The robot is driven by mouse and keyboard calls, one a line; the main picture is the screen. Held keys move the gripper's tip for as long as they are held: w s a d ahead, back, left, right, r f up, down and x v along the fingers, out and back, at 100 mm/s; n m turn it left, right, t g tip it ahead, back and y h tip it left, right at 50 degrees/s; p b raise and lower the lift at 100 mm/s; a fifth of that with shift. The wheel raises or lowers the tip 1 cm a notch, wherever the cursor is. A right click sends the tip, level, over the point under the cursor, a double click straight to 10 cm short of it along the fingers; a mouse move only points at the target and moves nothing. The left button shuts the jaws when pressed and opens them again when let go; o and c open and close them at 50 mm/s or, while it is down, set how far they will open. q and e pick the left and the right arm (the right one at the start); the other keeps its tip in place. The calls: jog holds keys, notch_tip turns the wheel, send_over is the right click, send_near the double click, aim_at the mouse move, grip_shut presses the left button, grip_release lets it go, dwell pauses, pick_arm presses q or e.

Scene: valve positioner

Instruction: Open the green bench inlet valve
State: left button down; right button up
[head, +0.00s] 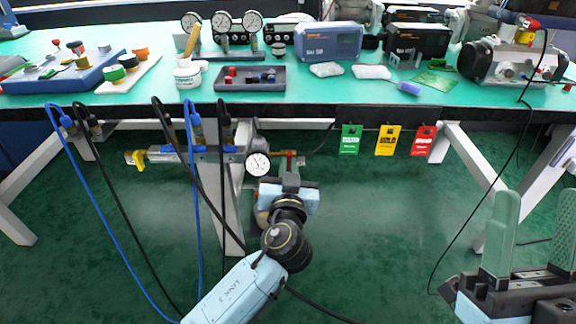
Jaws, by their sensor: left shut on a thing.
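A pipe run with a round white gauge (258,163) hangs under the front edge of the bench. My left gripper (290,172) reaches up to the right end of this run, just right of the gauge.
A yellow handle (137,159) sits at the pipe's left end. Blue and black hoses (110,220) hang in front of the pipe. Green, yellow and red tags (388,140) hang right of the valve. White bench legs (470,165) stand at the sides. The bench top (330,100) holds instruments.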

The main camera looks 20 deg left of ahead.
pick_arm(q)
jog(key=m+p, duration=0.2)
jog(key=m, duration=0.3)
jog(key=shift+d, duration=0.1)
jog(key=shift+d+f+m+p, duration=0.15)
jog(key=shift+m+p, duration=1.05)
jog(key=shift+m, duration=1.65)
jog(key=shift+a+f+m+p, duration=0.1)
jog(key=shift+m+p, duration=1.1)
jog(key=shift+m, duration=1.65)
pick_arm(e)
jog(key=w+f+g+h, duration=0.4)
jog(key=w+f+g, duration=0.1)
jog(key=f+g, duration=0.8)
jog(key=shift+w+d+f, duration=0.2)
jog(key=shift+d+f, duration=0.1)
jog(key=shift+f, duration=0.25)
pick_arm(q)
jog(key=c, duration=1.5)
grip_release()
